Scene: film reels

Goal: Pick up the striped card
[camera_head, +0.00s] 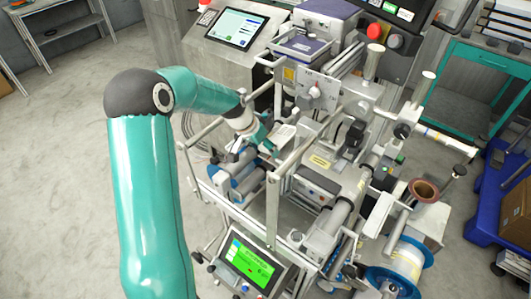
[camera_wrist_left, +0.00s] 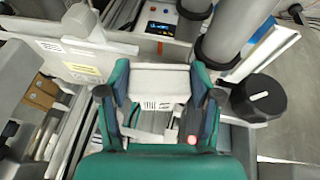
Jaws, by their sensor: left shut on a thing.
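My left gripper (camera_head: 264,138) reaches into the machine from the left. In the left wrist view its two teal fingers (camera_wrist_left: 160,94) close on the sides of a pale card-like piece with small dark printed lines, the striped card (camera_wrist_left: 160,80). In the head view the card (camera_head: 284,132) shows as a small pale patch just right of the fingers, and its stripes are too small to make out. I cannot tell whether the card touches anything beneath it. My right gripper is not in view.
The machine's upright metal posts (camera_head: 272,215) and rails stand close around the gripper. A green-lit screen (camera_head: 250,262) is at the front, and a tablet screen (camera_head: 237,27) is behind. Grey rollers (camera_wrist_left: 222,42) and a black round knob (camera_wrist_left: 258,97) are near the fingers.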

